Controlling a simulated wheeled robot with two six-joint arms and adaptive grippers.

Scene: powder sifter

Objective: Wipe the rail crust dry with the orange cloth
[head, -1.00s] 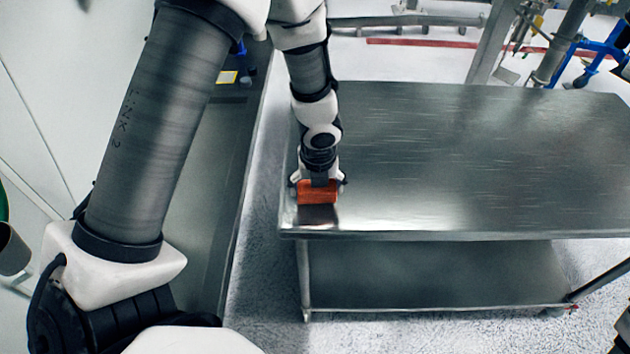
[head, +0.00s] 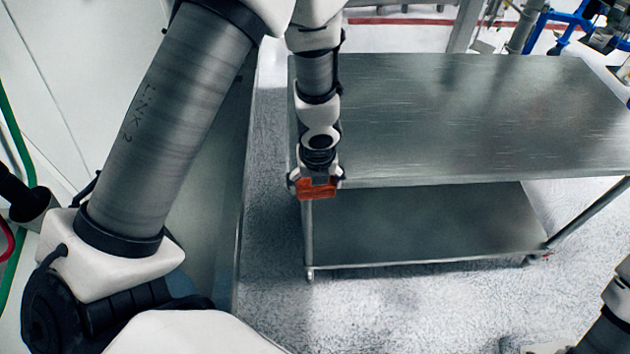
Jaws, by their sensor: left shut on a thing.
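My left gripper (head: 316,189) is shut on the orange cloth (head: 318,190). In the head view it now shows in front of the near left corner of a steel table, above the line of the lower shelf. I cannot tell how high the cloth is or whether it touches anything. A rail with crust cannot be made out. At the lower right edge, part of my right arm (head: 606,325) shows, but its gripper is not seen.
The steel table (head: 460,115) has a bare top and an empty lower shelf (head: 430,225). A long grey surface (head: 215,190) runs along the left beside a white wall. Pipes and blue fittings (head: 565,30) stand at the back right. The floor in front is clear.

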